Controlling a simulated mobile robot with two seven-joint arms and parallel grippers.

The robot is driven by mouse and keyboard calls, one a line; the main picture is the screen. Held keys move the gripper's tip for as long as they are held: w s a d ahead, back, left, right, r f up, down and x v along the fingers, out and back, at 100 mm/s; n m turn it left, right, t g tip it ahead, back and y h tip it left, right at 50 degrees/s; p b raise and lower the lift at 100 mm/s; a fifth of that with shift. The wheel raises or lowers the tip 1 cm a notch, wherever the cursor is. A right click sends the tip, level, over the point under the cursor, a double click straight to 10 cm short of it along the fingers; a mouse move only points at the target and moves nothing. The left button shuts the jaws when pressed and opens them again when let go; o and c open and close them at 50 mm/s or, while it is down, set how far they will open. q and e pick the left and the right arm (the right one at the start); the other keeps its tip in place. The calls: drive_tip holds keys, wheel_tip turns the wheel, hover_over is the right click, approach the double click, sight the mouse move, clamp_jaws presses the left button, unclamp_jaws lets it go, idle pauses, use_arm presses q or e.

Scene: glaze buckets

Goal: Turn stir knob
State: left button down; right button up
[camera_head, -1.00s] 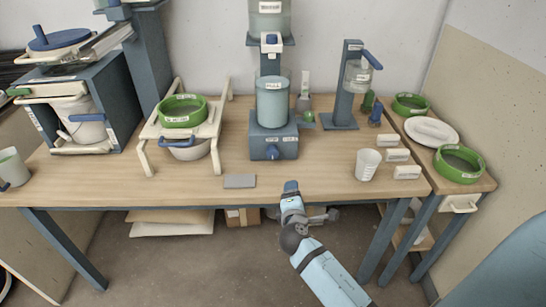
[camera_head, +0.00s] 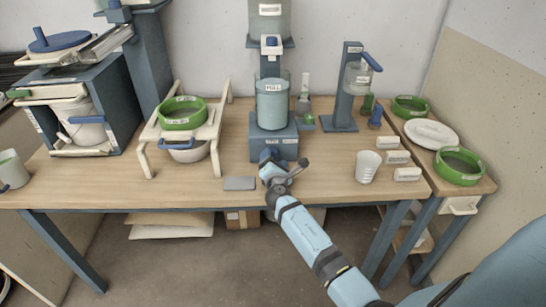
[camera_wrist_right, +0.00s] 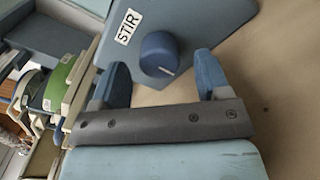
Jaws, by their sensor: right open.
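The stir knob (camera_wrist_right: 159,54) is a round dark blue knob with a pale pointer line, on the front of a blue-grey stirrer base. In the right wrist view a STIR label (camera_wrist_right: 128,26) is beside it. The base (camera_head: 284,146) stands at the middle of the table in the head view and carries a pale blue bucket (camera_head: 272,108). My right gripper (camera_wrist_right: 163,76) is open, its two blue fingers at either side of the knob's near end, with gaps on both sides. In the head view my right gripper (camera_head: 268,157) covers the knob. My left gripper is out of view.
A grey flat block (camera_head: 239,183) lies left of my right gripper. A white cup (camera_head: 367,166) and several small white labelled blocks stand to the right. A white stand (camera_head: 147,145) with a green-rimmed sieve (camera_head: 182,118) is on the left. The table front is mostly clear.

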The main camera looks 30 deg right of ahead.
drive_tip(key=shift+x, duration=1)
drive_tip(key=shift+w+d, duration=0.1)
drive_tip(key=shift+w, duration=0.2)
drive_tip(key=c, duration=0.9)
